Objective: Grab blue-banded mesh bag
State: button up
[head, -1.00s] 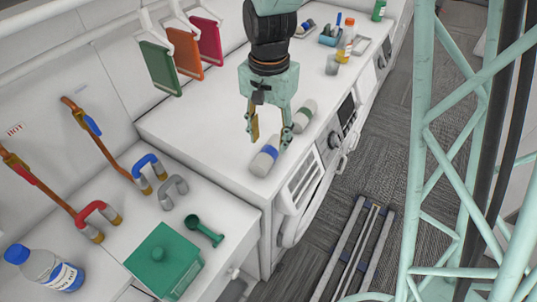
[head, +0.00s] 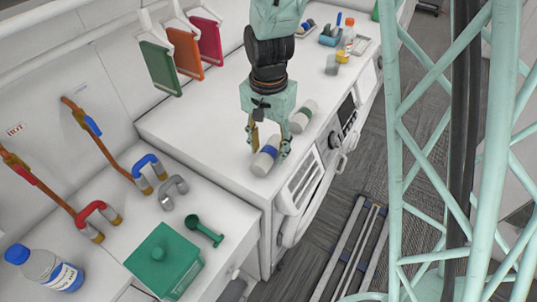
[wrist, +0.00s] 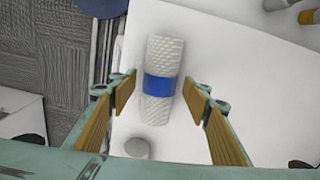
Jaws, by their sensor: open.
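The blue-banded mesh bag (head: 264,157) is a white rolled cylinder with a blue band, lying on the white counter near its front edge. In the wrist view the bag (wrist: 161,108) lies between my open fingers, with a gap on each side. My gripper (head: 268,150) is open and points down over the bag; in the wrist view my gripper's fingers (wrist: 162,100) flank the blue band. I cannot tell how far above the counter the fingertips are. A similar green-banded bag (head: 301,118) lies just behind, beside my gripper.
Red, blue and grey pipe bends are at left. Hanging green, orange and magenta panels (head: 160,67) are behind. A grey cup (head: 332,65) is farther back.

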jog(key=shift+c, duration=0.7)
jog(key=c, duration=0.8)
